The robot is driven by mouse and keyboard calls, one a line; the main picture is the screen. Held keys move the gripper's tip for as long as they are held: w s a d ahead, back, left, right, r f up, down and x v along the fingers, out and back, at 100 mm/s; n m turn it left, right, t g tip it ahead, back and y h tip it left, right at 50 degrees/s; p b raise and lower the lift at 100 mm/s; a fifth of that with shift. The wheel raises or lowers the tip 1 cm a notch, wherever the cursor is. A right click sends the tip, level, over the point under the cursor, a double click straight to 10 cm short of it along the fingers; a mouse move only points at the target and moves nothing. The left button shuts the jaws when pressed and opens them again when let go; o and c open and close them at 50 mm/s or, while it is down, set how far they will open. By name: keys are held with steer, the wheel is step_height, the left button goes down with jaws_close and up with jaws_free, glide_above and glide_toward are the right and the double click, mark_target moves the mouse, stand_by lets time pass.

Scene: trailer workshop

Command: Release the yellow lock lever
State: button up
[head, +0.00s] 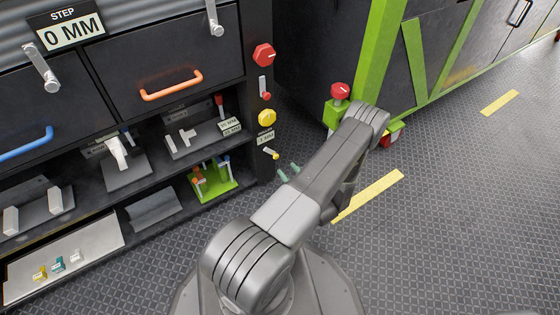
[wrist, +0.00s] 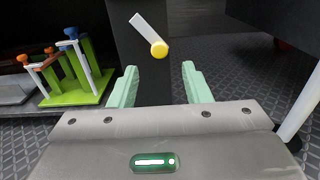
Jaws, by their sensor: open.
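The yellow lock lever (head: 271,153) is a small lever with a yellow ball end on the dark cabinet's right post, below a yellow knob (head: 267,118). In the wrist view the lever (wrist: 159,49) has a pale flat bar slanting up to the left from its yellow ball. My gripper (head: 288,173) has pale green fingers and is open and empty, just right of and below the lever in the head view. In the wrist view the gripper (wrist: 159,75) has the ball between and beyond its fingertips, apart from both.
A red knob (head: 264,55) and a red-ended lever (head: 265,88) sit higher on the post. A green stand with colored levers (wrist: 75,85) is left of the post on the low shelf. A green-framed cabinet (head: 375,60) stands right; checkered floor lies open in front.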

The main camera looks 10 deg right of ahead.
mark_target(277, 157)
steer(key=b+x, duration=0.1)
steer(key=x, duration=0.5)
steer(key=shift+w+a, duration=0.1)
steer(key=shift+w, duration=0.2)
steer(key=c, duration=0.9)
